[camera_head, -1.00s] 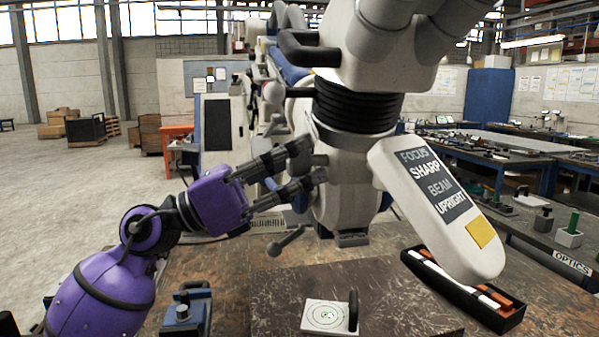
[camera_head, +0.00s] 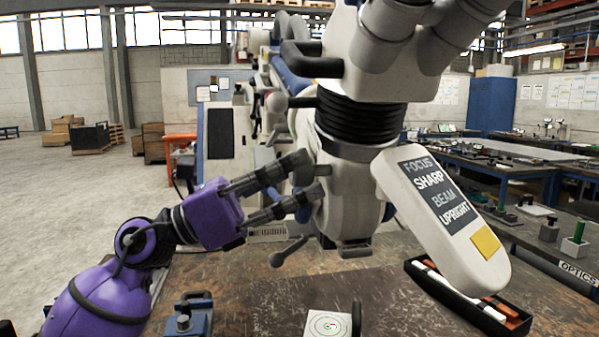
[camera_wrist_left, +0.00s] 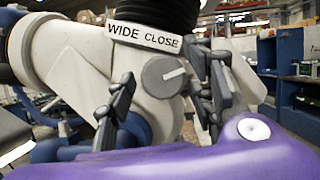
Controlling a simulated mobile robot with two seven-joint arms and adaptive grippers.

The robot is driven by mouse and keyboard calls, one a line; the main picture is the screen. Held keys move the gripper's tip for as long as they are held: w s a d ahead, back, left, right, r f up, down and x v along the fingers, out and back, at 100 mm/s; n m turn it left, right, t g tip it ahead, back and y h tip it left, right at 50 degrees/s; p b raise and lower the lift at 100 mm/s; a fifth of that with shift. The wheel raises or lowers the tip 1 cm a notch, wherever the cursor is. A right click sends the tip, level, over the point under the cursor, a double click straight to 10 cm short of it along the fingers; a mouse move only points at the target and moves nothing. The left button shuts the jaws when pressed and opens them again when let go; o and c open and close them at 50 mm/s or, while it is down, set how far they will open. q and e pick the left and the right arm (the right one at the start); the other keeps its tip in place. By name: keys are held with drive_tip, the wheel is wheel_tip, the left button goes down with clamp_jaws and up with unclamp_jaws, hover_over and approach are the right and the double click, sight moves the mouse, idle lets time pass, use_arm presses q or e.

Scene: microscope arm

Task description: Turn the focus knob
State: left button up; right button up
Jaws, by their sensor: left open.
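The microscope (camera_head: 350,195) is a large pale body with a black bellows. Its sign (camera_head: 440,190) reads FOCUS SHARP, BEAM UPRIGHT. My left gripper (camera_head: 311,174) is open, with its fingertips at the left side of the body. The head view does not show the knob clearly. I cannot tell whether it is the focus knob. My right gripper is not in view.
A ball-ended lever (camera_head: 277,259) sticks out below the fingers, and another ball (camera_head: 277,102) is above. A white target card (camera_head: 326,325) lies on the table. A blue device (camera_head: 186,318) stands front left, and a black tray (camera_head: 485,312) is at the right.

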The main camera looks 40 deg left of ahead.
use_arm(q)
drive_tip(key=v, duration=1.1)
drive_tip(key=shift+w, duration=0.1)
